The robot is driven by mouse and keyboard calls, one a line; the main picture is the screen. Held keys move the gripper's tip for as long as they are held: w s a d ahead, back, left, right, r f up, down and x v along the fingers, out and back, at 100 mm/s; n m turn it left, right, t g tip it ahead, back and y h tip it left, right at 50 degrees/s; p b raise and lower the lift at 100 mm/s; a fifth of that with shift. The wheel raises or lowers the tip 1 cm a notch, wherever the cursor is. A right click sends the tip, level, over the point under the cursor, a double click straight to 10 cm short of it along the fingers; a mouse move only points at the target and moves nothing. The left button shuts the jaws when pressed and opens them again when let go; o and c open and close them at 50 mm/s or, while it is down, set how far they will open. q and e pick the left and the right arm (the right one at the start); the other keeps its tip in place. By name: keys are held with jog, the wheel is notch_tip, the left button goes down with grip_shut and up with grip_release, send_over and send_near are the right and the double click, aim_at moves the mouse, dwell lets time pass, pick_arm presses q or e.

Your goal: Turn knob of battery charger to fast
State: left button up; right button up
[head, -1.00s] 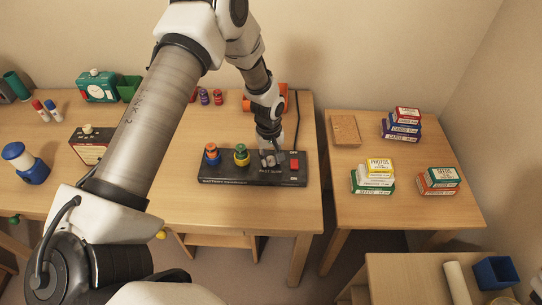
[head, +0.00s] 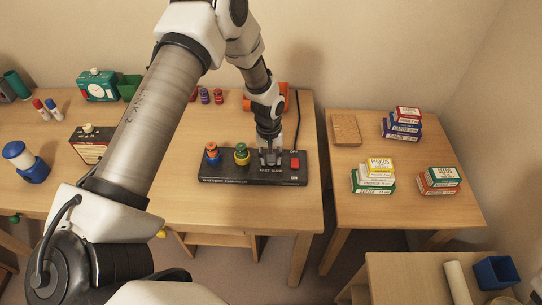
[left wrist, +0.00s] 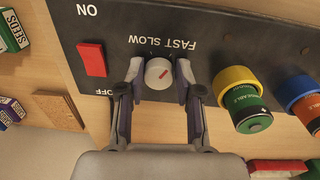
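The black battery charger (head: 222,182) lies near the front edge of the middle table. My left gripper (left wrist: 158,84) points down at the charger, one finger on each side of the knob, with narrow gaps showing. In the head view the left gripper (head: 270,158) hides the knob. My right gripper is out of view.
A red switch (left wrist: 92,60) sits beside the knob. On its other side are batteries with yellow-and-green (head: 241,154) and blue-and-orange (head: 212,153) colouring. The right table (head: 345,180) holds several small boxes and a brown block (head: 346,129).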

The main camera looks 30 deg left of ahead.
pick_arm(q)
jog(key=shift+o, duration=1.1)
jog(key=shift+f, duration=0.1)
notch_tip(320, 180, up, 12)
jog(key=shift+a, duration=0.2)
jog(key=shift+s, duration=0.1)
